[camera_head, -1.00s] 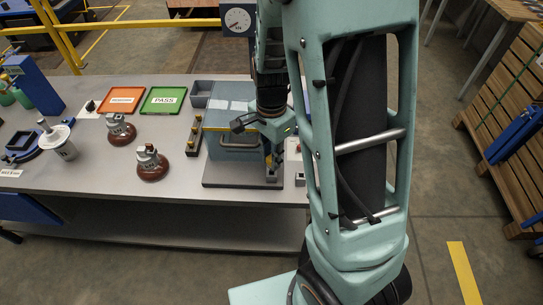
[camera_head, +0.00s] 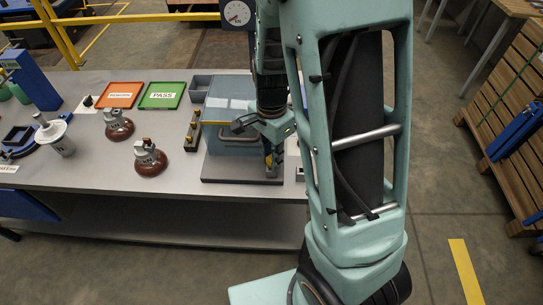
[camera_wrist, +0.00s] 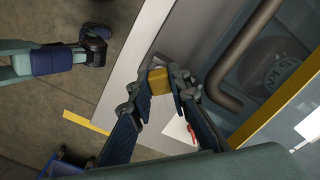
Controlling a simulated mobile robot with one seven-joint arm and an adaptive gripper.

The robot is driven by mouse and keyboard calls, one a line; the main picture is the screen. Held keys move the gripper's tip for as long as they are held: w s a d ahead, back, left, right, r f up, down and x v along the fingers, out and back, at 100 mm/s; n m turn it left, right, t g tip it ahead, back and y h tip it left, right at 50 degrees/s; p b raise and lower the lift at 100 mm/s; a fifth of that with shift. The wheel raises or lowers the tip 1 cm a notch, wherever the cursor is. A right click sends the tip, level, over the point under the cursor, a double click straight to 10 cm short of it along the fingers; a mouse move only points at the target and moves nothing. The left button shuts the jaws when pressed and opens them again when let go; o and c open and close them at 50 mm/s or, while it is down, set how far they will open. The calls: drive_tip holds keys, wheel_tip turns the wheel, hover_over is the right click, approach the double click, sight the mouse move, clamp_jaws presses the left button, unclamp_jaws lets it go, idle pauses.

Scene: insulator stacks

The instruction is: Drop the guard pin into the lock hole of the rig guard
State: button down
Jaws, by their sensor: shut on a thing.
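The rig guard (camera_head: 222,140) is a blue-grey box with a see-through top, a yellow edge and a front bar handle, on a dark base plate at the table's right part. Its handle (camera_wrist: 245,55) and yellow edge (camera_wrist: 283,108) show close in the wrist view. My gripper (camera_head: 270,165) is at the guard's right front corner, pointing down. In the wrist view my gripper (camera_wrist: 160,84) is shut on a yellow block-like piece, which I take as the head of the guard pin (camera_wrist: 158,80). The pin's shaft and the lock hole are hidden.
Left of the guard is a dark strip with yellow knobs (camera_head: 193,131). Brown insulators (camera_head: 149,158), an orange tray (camera_head: 120,95) and a green PASS tray (camera_head: 162,96) stand further left. A gauge (camera_head: 237,14) is behind. The table's front edge is close to the guard.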

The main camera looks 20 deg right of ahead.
drive_tip(key=shift+f+b, duration=0.3)
drive_tip(key=shift+f, duration=0.2)
drive_tip(key=c, duration=1.7)
unclamp_jaws()
drive_tip(key=shift+c, duration=0.2)
drive_tip(key=shift+w+r, duration=0.1)
drive_tip(key=shift+w, duration=0.05)
drive_tip(key=shift+w+r, duration=0.1)
drive_tip(key=shift+r, duration=0.45)
wheel_tip(320, 180, up, 11)
drive_tip(key=shift+s+f, duration=0.15)
drive_tip(key=shift+s, duration=0.2)
drive_tip(key=shift+d, duration=0.1)
